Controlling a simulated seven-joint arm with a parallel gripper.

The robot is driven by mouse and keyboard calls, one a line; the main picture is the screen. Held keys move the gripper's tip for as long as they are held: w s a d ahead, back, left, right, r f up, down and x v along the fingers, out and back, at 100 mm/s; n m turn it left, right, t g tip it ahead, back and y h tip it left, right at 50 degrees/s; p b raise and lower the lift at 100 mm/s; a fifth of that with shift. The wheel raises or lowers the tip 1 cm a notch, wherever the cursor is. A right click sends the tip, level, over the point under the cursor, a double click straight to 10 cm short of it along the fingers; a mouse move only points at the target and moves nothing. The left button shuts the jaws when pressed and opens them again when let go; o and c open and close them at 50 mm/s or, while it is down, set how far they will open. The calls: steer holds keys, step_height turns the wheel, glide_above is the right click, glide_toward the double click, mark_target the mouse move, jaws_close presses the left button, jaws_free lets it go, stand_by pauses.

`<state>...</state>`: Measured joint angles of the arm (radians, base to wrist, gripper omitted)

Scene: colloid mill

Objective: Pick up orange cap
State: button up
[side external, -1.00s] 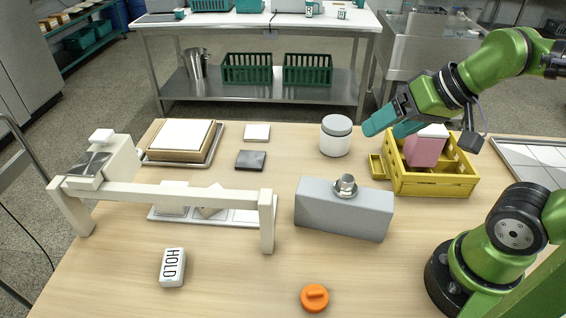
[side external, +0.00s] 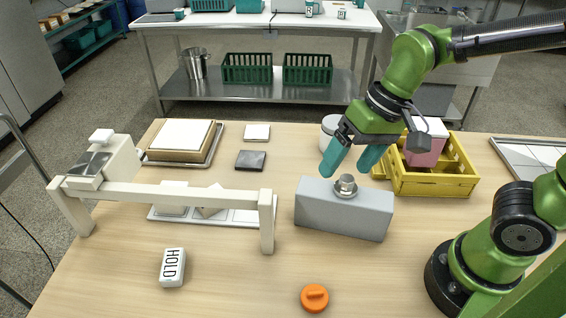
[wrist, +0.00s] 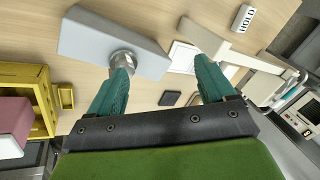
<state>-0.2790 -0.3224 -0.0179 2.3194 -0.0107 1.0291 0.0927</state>
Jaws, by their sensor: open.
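The orange cap (side external: 315,298) lies flat on the table near its front edge, with a raised grip bar on top. It is not in the wrist view. My gripper (side external: 347,172) is open, its teal fingers pointing down above the grey block (side external: 342,212) with the metal fitting (side external: 346,186). In the wrist view, my gripper (wrist: 160,72) shows its two fingers spread apart with nothing between them. The cap is in front of the grey block, nearer the camera than my gripper.
A yellow crate (side external: 432,186) holding a pink container (side external: 424,148) stands at the right. A white-lidded jar (side external: 331,126) is behind my gripper. A cream frame (side external: 165,195) spans a tray at the left. The HOLD block (side external: 172,267) lies front left. Table around the cap is clear.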

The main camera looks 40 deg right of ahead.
steer(key=a+f+m+g, duration=0.3)
steer(key=a+f+g, duration=0.2)
steer(key=a, duration=0.4)
steer(key=m+g, duration=0.1)
glide_toward(316, 292)
steer(key=shift+h, duration=0.3)
steer(key=x, duration=0.4)
steer(key=shift+w+a+f, duration=0.25)
steer(key=shift+w+f, duration=0.05)
steer(key=shift+f, duration=0.1)
steer(key=shift+s+x, duration=0.2)
steer(key=shift+x, duration=1.2)
steer(key=shift+s+x, duration=0.15)
steer(key=shift+x, duration=1.2)
steer(key=shift+a+r, duration=0.1)
steer(key=shift+r, duration=0.1)
steer(key=shift+c, duration=0.2)
steer(key=c, duration=1.1)
